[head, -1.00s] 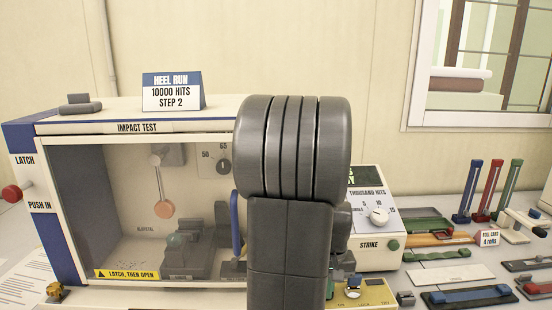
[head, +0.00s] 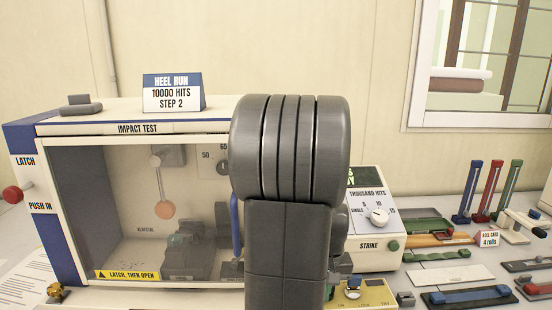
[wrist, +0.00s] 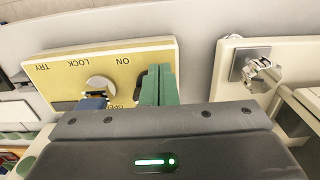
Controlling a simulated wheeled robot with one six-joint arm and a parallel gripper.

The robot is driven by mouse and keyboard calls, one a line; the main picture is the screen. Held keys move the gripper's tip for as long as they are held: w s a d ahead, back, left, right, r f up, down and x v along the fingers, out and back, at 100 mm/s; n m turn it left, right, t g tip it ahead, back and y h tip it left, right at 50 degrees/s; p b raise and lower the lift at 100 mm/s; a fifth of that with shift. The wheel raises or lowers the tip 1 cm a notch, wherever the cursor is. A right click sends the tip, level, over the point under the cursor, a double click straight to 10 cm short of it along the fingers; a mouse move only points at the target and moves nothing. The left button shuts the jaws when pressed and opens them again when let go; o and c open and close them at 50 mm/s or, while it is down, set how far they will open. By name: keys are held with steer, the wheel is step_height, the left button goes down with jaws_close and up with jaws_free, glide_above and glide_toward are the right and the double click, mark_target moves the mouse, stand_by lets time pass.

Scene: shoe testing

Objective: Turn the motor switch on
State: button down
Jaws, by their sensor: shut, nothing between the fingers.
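A yellow panel (wrist: 62,68) shows upside down in the wrist view, with the words TRY, LOCK and ON on it. A round silver knob (wrist: 100,86) with a blue piece (wrist: 92,102) below it is on the panel. A dark part (wrist: 140,80), perhaps the motor switch, shows beside the ON word, mostly hidden by my fingers; its position cannot be told. My gripper (wrist: 158,72) has its green fingers shut and empty, over the panel close to this part. Contact cannot be told. In the head view the panel (head: 380,297) sits low, partly behind my arm.
The impact test cabinet (head: 130,128) stands left, its clear door apparently shut. The counter box (head: 372,252) with a dial stands behind the panel. Strips and trays (head: 470,297) lie on the right. A metal fitting (wrist: 258,68) on a cream housing is right of my fingers in the wrist view.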

step_height(320, 180, up, 6)
steer(key=p, duration=0.4)
steer(key=shift+p, duration=0.3)
steer(key=f+b, duration=0.2)
steer(key=d+f+b, duration=0.1)
steer(key=f+b, duration=0.1)
steer(key=b, duration=0.1)
steer(key=d+f+b, duration=0.1)
steer(key=f+b, duration=0.1)
steer(key=b, duration=0.1)
steer(key=shift+s+d+f, duration=0.1)
steer(key=shift+s, duration=0.15)
steer(key=shift+w, duration=0.55)
stand_by(0.9)
steer(key=shift+a+p, duration=0.65)
steer(key=shift+p, duration=0.2)
